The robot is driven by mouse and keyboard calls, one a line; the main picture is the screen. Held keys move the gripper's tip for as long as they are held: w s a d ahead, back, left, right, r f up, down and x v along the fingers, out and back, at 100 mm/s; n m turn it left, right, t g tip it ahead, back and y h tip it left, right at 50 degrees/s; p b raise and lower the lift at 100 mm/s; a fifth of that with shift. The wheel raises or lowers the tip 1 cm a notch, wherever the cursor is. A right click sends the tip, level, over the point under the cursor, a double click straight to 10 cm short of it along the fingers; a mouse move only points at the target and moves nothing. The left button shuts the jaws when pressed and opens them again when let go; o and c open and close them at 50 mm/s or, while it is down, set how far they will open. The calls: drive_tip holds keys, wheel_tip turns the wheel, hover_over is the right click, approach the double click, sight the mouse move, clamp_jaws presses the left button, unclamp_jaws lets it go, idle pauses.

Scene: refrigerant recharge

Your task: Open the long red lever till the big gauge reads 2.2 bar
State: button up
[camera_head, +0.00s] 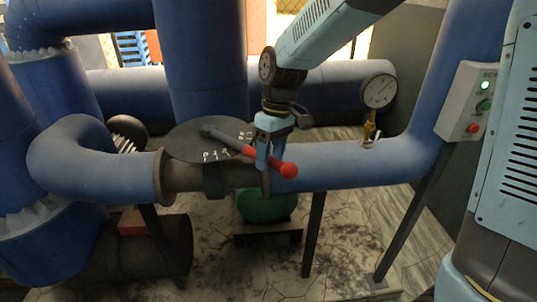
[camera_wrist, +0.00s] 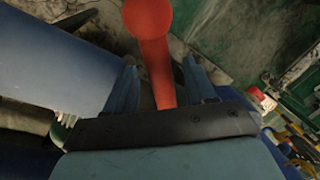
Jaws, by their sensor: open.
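The long red lever (camera_head: 283,166) sticks out over the valve on the blue pipe, with a dark shaft and a red ball-ended handle pointing right and toward the camera. It also shows in the wrist view (camera_wrist: 155,55), running up between my fingers. My gripper (camera_head: 264,156) is at the red handle from above, its two blue fingers on either side of it. In the wrist view my gripper (camera_wrist: 158,85) is open around the handle, with some space beside it. The big gauge (camera_head: 379,91) stands on the pipe at right; its reading is too small to tell.
A dark round plate (camera_head: 190,143) with white marks lies under the lever. A grey control box (camera_head: 471,102) with a lit green light and a red button stands at right. Large blue pipes (camera_head: 205,60) close in behind and at left. A green round object (camera_head: 266,205) sits below the pipe.

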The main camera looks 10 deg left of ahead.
drive_tip(key=shift+c, duration=0.4)
clamp_jaws()
